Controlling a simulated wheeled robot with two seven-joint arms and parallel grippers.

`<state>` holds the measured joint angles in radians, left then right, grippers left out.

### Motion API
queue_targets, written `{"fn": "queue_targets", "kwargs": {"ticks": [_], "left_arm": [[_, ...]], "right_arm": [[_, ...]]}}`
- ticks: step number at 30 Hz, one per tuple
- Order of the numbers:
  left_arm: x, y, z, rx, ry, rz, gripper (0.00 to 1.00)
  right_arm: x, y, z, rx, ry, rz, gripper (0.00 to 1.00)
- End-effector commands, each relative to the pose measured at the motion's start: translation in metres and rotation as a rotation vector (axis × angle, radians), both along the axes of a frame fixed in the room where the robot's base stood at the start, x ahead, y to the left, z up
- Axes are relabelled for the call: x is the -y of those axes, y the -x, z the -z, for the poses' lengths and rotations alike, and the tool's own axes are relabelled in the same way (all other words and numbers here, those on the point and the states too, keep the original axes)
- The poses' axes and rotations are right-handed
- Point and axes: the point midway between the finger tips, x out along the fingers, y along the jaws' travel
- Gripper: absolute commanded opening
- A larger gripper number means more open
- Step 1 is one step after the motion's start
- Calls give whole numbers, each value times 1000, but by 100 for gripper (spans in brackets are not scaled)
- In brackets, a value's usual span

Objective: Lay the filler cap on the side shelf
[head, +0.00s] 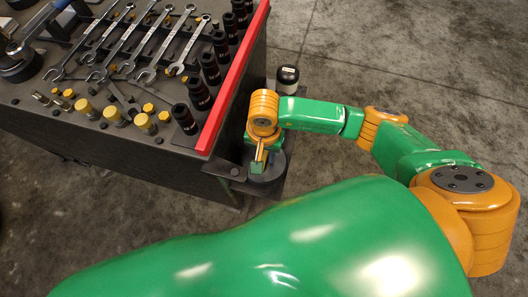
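My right gripper (258,163) points down over the narrow dark side shelf (284,188) at the right side of the cart. Its orange wrist hides most of it, and I cannot tell whether the fingers are open or shut. A dark round thing (268,176) shows under and beside the fingers, low at the shelf. It may be the filler cap, but I cannot tell for sure, nor whether the gripper touches it. My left gripper is not in view.
The cart top (40,120) holds several wrenches (118,45), black sockets (210,68) and yellow-topped parts (114,117). A red rail (234,80) edges it beside my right arm. A black-and-white canister (287,80) stands behind my forearm. Bare floor lies to the right.

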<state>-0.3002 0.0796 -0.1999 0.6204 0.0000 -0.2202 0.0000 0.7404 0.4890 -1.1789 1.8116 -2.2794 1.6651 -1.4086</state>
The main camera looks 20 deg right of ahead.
Motion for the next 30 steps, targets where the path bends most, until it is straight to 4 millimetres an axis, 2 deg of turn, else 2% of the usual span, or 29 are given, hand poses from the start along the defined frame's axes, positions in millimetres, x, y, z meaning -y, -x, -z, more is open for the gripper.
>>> {"fn": "queue_targets", "kwargs": {"ticks": [9, 13, 17, 24, 27, 30], "left_arm": [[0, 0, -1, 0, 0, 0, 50], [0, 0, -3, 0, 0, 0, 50], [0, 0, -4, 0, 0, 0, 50], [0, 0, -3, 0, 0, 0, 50], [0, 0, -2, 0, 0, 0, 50], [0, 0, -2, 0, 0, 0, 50]], "right_arm": [[0, 0, -1, 0, 0, 0, 50], [0, -1, -11, 4, 0, 0, 50], [0, -2, -38, 6, -1, -1, 50], [0, -1, -97, 6, -1, -1, 50], [0, -1, -113, 3, -1, 1, 50], [0, 0, -121, 1, 1, 0, 50]]}}
